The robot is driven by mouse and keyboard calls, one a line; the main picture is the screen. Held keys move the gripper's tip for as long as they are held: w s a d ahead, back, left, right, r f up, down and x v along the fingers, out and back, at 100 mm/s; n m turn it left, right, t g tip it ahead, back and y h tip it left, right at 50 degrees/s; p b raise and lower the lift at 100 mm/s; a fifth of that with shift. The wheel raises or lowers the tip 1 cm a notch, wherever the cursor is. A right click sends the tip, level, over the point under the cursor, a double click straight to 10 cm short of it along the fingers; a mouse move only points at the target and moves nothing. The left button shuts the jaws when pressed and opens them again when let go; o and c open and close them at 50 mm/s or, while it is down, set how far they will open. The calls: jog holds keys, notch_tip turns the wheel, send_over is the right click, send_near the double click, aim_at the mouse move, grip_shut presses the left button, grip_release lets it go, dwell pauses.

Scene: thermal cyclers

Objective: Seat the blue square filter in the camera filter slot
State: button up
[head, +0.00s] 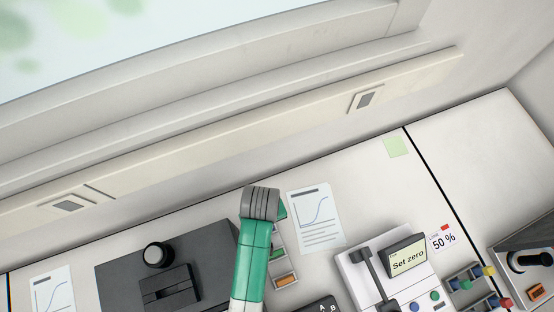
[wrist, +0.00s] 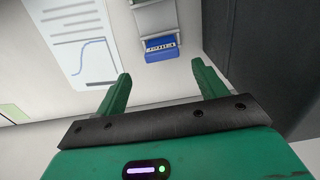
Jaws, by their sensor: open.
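In the wrist view, my gripper (wrist: 161,74) is open, its two green fingers spread with nothing held between them. A blue piece (wrist: 161,49), which looks like the blue filter, sits at the end of a grey holder (wrist: 155,20). It lies just beyond the fingertips, roughly centred between them, with a gap to each finger. In the head view my arm's grey end stands over the bench, and the fingers are mostly hidden there. The blue piece cannot be made out in the head view. I cannot identify the camera filter slot for certain in either view.
A dark instrument (head: 215,245) with a black knob (head: 158,255) stands left of my arm. A small rack (head: 280,258) with coloured pieces is just right of it. A printed graph sheet (head: 315,215) lies behind. A "Set zero" device (head: 407,258) stands further right.

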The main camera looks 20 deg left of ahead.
jog(key=shift+s+a+f, duration=0.1)
jog(key=shift+s+f, duration=0.1)
jog(key=shift+f, duration=1)
jog(key=f, duration=0.5)
jog(key=shift+s+d, duration=0.2)
jog(key=shift+s, duration=0.1)
jog(key=c, duration=1.1)
jog(key=shift+o, duration=0.2)
notch_tip(320, 180, up, 10)
jog(key=w+d+r+m+p, duration=0.4)
jog(key=w+d+r+m, duration=0.5)
jog(key=w, duration=0.3)
jog(key=shift+w+d+r, duration=0.15)
jog(key=shift+d+r, duration=0.35)
jog(key=shift+r, duration=0.3)
